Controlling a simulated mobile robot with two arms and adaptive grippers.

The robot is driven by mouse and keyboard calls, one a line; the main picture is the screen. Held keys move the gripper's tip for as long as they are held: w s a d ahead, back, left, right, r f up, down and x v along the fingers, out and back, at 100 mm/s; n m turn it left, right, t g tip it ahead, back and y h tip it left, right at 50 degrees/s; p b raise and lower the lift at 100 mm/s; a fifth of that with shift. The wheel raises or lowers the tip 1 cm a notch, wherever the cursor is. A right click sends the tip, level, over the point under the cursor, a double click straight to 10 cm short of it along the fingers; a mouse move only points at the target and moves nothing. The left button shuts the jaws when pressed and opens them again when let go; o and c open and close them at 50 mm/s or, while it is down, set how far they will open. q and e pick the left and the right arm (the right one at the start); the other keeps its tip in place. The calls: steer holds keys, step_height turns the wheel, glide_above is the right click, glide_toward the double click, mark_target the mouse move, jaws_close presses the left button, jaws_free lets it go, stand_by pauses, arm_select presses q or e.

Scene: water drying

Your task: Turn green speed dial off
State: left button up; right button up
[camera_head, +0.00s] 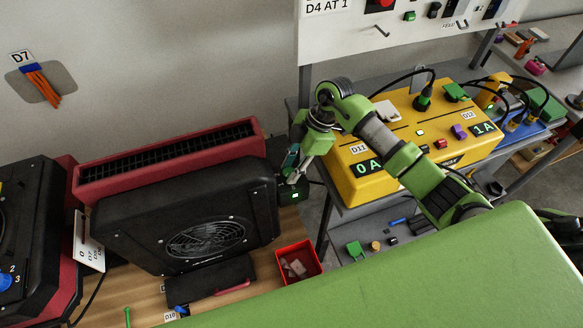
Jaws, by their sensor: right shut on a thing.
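My right gripper (292,168) reaches down at the right side of a large black fan unit (190,215). Its fingers are shut at a small dark green box (290,193) with a lit green indicator. The green speed dial appears to be between the fingers, but they hide it, and its setting cannot be read. My left gripper is not in view.
A red slotted unit (170,160) stands behind the fan. A red bin (298,262) sits on the wooden table in front. A yellow power box (375,180) with cables is on the grey bench to the right. Another black unit (25,230) stands at left.

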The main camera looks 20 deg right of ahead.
steer(key=n, duration=0.1)
steer(key=n+g+b, duration=0.1)
steer(key=n, duration=0.2)
steer(key=shift+w+g+b, duration=0.3)
steer(key=shift+b, duration=0.1)
steer(key=n+g+h+b, duration=0.1)
steer(key=n+b, duration=0.1)
steer(key=n, duration=0.2)
steer(key=shift+w+b, duration=0.1)
steer(key=shift+b, duration=0.2)
steer(key=shift+a+n+g+h+b, duration=0.15)
steer(key=shift+n+g+h+b, duration=0.35)
steer(key=shift+n, duration=0.6)
steer(key=shift+r, duration=0.1)
steer(key=o, duration=1.1)
steer(key=v, duration=1.2)
